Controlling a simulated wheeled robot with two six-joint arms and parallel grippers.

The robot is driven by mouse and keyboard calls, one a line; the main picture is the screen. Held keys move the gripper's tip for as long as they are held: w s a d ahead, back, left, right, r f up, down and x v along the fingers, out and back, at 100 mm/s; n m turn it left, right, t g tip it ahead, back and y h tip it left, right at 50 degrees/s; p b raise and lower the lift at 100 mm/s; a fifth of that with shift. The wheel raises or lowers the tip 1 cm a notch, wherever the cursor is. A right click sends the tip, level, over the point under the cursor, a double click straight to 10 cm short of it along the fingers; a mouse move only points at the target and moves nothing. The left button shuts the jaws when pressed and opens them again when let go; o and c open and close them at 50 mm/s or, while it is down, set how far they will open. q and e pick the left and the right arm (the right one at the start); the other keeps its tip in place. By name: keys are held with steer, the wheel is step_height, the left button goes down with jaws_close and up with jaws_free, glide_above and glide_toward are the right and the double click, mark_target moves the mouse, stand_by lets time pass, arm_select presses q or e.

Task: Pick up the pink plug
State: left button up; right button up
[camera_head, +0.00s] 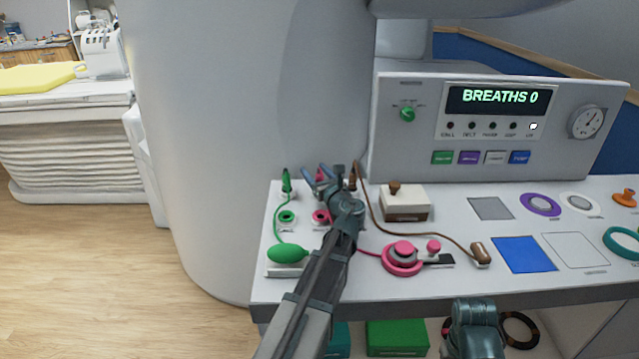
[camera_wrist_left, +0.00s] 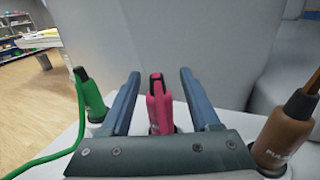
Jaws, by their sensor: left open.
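The pink plug (camera_wrist_left: 159,112) stands upright in the wrist view, between the two fingers of my open left gripper (camera_wrist_left: 158,76). A gap shows on each side of it, and its lower end is hidden behind the gripper body. In the head view my left gripper (camera_head: 324,172) is at the back left of the white console, and only a bit of the pink plug (camera_head: 320,176) shows there. A part of my right arm (camera_head: 473,325) shows at the bottom, below the console's front edge; its fingers cannot be made out.
A green plug (camera_wrist_left: 91,95) with a green cord stands left of the gripper, and a brown plug (camera_wrist_left: 284,132) stands to the right. A green bulb (camera_head: 288,253), a pink ring (camera_head: 389,262) and a brown-knobbed box (camera_head: 404,206) are on the console. A curved white wall rises close behind.

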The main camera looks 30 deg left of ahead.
arm_select(q)
steer(key=shift+c, duration=0.3)
jaws_close()
steer(key=shift+r+p, duration=0.85)
steer(key=shift+p, duration=0.05)
steer(key=r+p+v, duration=0.3)
steer(key=v, duration=1.3)
steer(key=shift+s+a+r, duration=0.2)
steer(key=shift+s, duration=0.25)
